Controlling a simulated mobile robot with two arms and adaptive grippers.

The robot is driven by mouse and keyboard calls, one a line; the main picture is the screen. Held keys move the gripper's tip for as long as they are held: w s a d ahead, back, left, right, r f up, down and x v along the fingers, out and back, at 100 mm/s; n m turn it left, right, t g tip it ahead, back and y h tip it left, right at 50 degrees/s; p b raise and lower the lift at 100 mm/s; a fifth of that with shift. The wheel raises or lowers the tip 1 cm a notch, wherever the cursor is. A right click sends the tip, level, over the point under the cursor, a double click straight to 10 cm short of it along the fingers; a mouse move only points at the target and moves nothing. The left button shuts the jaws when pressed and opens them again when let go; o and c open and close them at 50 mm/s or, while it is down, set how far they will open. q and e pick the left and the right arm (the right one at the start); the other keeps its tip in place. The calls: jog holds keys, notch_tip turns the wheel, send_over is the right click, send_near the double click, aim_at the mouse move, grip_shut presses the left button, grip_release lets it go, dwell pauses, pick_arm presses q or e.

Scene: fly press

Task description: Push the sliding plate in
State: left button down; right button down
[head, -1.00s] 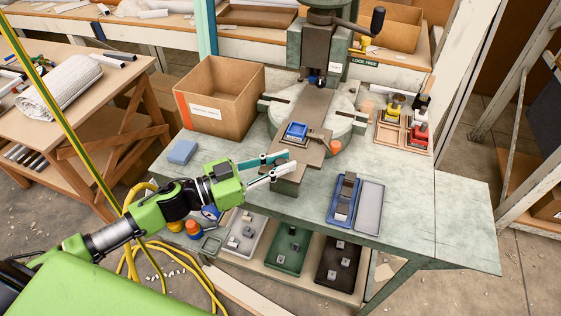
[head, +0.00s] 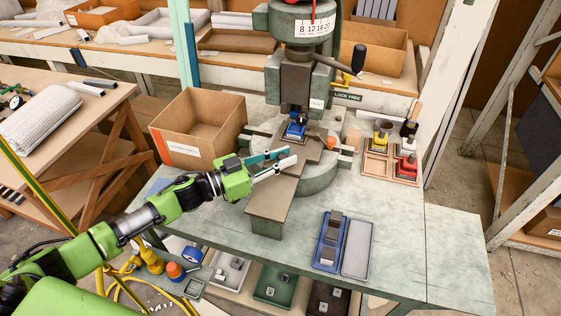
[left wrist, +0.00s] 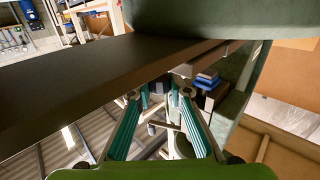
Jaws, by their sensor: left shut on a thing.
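The brown sliding plate (head: 309,157) lies on its longer brown guide (head: 270,207) on the fly press (head: 297,70). A blue fixture (head: 296,129) on the plate sits under the press ram. My left gripper (head: 292,156) is at the plate's near left side, fingers nearly together and shut on the plate; the exact contact is hard to see. In the left wrist view, the left gripper's teal fingers (left wrist: 160,95) converge below a large dark brown slab, and a blue block shows beyond them to the right. My right gripper is not in view.
A cardboard box (head: 197,130) stands left of the press. A blue tray (head: 332,241) and a grey tray (head: 357,248) lie at front right. A wooden organiser (head: 391,164) with yellow and red items stands at right. The bench's right end is clear.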

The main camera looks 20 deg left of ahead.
pick_arm(q)
jog(key=shift+w, duration=0.25)
jog(key=shift+a+r, duration=0.1)
jog(key=shift+r, duration=0.05)
jog(key=c, duration=1.9)
grip_release()
jog(key=shift+w, duration=0.2)
jog(key=shift+s+a, duration=0.1)
jog(key=shift+s, duration=0.2)
jog(key=v, duration=1.1)
jog(key=shift+a, duration=0.15)
